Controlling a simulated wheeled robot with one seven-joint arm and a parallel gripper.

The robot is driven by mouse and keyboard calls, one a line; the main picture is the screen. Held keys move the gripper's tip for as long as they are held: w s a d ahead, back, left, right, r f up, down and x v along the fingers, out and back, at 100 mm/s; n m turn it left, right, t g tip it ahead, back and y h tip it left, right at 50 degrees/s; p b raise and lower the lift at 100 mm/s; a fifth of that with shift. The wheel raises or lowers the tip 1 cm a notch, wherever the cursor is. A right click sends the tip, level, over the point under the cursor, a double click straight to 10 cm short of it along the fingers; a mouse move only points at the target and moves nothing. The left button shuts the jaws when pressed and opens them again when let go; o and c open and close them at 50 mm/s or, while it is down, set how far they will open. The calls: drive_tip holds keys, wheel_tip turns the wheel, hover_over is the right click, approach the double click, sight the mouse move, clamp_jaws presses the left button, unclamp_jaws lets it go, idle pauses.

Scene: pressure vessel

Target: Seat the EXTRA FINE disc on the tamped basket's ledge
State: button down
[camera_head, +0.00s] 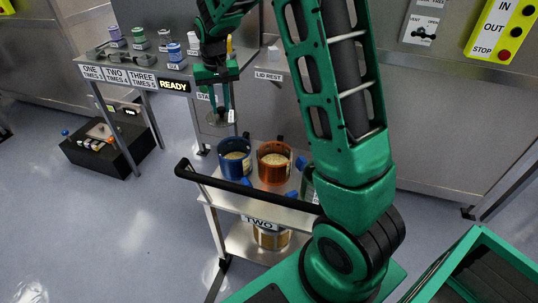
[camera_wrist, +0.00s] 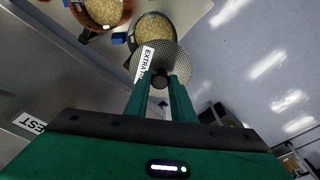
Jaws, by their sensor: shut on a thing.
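My gripper (camera_head: 227,108) is shut on the EXTRA FINE disc (camera_head: 217,121), a round grey mesh plate. In the wrist view the fingers (camera_wrist: 161,92) hold the disc (camera_wrist: 172,57) by its dark central knob, and its white label reads "EXTRA" with the rest cut off. The disc hangs above the cart, apart from the baskets. A blue basket (camera_head: 235,171) and a copper basket (camera_head: 273,174) stand on the cart top, both with tan grounds inside. In the wrist view the disc partly covers one basket's grounds (camera_wrist: 154,30). I cannot tell which basket is tamped; the ledges are too small to see.
The cart has a black handle rail (camera_head: 250,188) in front and another basket (camera_head: 270,240) on its lower shelf, by a "TWO" label. A steel bench (camera_head: 130,70) behind holds several coloured jars. A black box (camera_head: 105,150) stands on the floor at left.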

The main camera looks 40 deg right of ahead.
sight(234, 117)
drive_tip(key=shift+a, duration=0.4)
drive_tip(key=s+d+f+n+y, duration=0.1)
drive_tip(key=s+f+n, duration=0.1)
drive_tip(key=s+n, duration=0.55)
drive_tip(key=s+d+f+n+y, duration=0.1)
drive_tip(key=s+d+n, duration=0.1)
drive_tip(key=s+n, duration=0.55)
drive_tip(key=shift+m+g, duration=0.3)
drive_tip(key=shift+w+d+f, duration=0.25)
drive_tip(key=shift+d+f, duration=1.55)
drive_tip(key=shift+f, duration=0.05)
drive_tip(key=shift+w+d+f, duration=0.2)
drive_tip(key=shift+d+f, duration=1.65)
drive_tip(key=shift+f, duration=0.05)
drive_tip(key=shift+w+d+f, duration=0.25)
drive_tip(key=shift+d+f, duration=1.55)
drive_tip(key=shift+f, duration=0.05)
drive_tip(key=c, duration=1.5)
unclamp_jaws()
drive_tip(key=shift+r, duration=0.1)
